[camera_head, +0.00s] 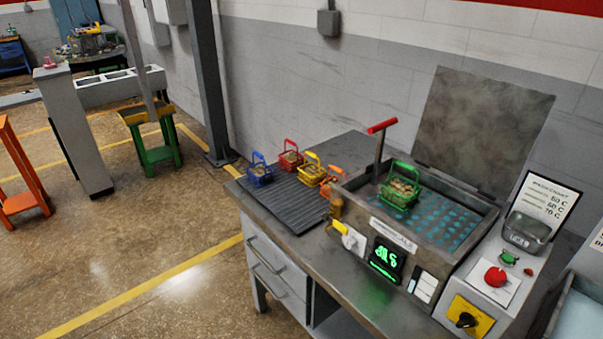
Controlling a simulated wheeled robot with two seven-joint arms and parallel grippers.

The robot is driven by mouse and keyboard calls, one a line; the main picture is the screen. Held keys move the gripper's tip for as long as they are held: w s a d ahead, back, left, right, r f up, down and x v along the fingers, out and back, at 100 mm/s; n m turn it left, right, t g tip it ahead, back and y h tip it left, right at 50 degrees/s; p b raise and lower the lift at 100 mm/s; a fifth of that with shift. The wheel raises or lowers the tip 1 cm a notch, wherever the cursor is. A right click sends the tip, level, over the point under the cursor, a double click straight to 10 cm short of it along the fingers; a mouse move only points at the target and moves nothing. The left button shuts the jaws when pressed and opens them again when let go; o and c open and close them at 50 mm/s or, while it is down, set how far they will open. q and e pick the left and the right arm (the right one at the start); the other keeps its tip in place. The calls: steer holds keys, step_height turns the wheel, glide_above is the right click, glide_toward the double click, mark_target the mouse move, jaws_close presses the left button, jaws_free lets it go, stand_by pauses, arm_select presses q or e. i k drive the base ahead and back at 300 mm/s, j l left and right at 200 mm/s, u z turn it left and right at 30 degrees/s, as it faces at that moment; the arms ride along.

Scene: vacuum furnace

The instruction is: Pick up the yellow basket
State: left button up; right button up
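The yellow basket (311,176) stands upright on the dark ribbed mat on the workbench, its handle up. It seems to hold some small contents. A red basket (290,157) is just behind it to the left, and an orange basket (331,183) is close on its right. A blue basket (260,172) stands farther left on the same mat. Neither of my grippers shows in the head view.
A green basket (399,191) sits in the open bath (450,260) right of the mat. A red-topped lever (381,128) rises at the bath's left back. The ribbed mat (284,212) is bare in front. A grey wall stands behind the bench.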

mark_target(312, 175)
steer(key=i+j, duration=0.35)
steer(key=i+j+z, duration=0.3)
steer(key=j+z, duration=0.3)
steer(key=i+j+z, duration=0.25)
steer(key=j, duration=0.2)
steer(key=k+l, duration=0.05)
steer(key=k, duration=0.05)
